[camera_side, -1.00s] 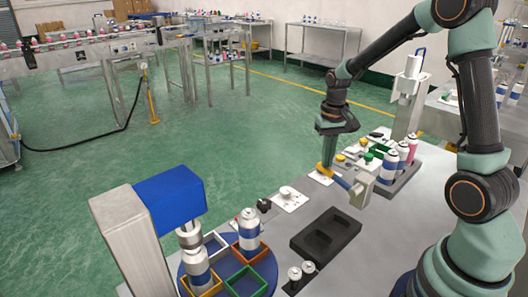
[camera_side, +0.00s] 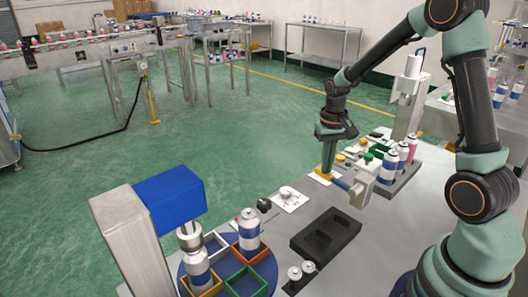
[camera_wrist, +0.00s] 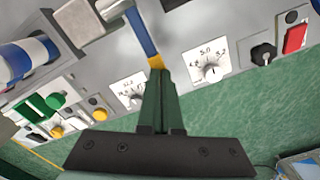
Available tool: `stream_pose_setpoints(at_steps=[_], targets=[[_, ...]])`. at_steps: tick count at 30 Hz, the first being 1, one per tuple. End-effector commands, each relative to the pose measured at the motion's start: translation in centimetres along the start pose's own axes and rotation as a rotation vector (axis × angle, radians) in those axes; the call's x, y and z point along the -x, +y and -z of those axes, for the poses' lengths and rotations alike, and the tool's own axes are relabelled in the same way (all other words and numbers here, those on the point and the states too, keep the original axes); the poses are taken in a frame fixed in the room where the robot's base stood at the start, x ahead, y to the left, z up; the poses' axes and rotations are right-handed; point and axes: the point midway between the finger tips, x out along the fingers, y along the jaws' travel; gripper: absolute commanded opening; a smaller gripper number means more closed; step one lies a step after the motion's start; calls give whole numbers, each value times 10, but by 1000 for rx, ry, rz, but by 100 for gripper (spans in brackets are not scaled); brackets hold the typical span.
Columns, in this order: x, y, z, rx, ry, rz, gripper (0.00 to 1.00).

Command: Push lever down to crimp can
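The lever (camera_side: 341,184) is a blue bar with a yellow tip, standing out to the left from a pale grey block (camera_side: 364,182) on the bench. My gripper (camera_side: 326,174) points down with its fingers at the yellow tip. In the wrist view my gripper (camera_wrist: 161,72) has its green fingers together, overlapping the yellow end of the lever (camera_wrist: 141,32). I cannot tell how firmly they touch. A blue-banded can (camera_side: 198,270) stands under the blue press head (camera_side: 170,192) in the yellow-edged slot. Another can (camera_side: 249,236) stands in the red-edged slot.
A black tray (camera_side: 326,234) with recesses lies in front of the lever. Several cans (camera_side: 388,168) stand in a rack to its right. The wrist view shows dial gauges (camera_wrist: 207,66), a black knob (camera_wrist: 263,55) and a red switch (camera_wrist: 295,38) close to the lever.

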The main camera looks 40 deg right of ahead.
Motion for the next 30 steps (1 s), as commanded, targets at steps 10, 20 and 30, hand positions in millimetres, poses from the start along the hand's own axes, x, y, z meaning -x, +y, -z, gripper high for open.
stream_pose_setpoints(at_steps=[10, 20, 30], targets=[[-8, 0, -2, 0, -6, -1, 0], [-14, 0, -2, 0, -7, -1, 0], [-20, 0, -3, 0, -9, -2, 0]])
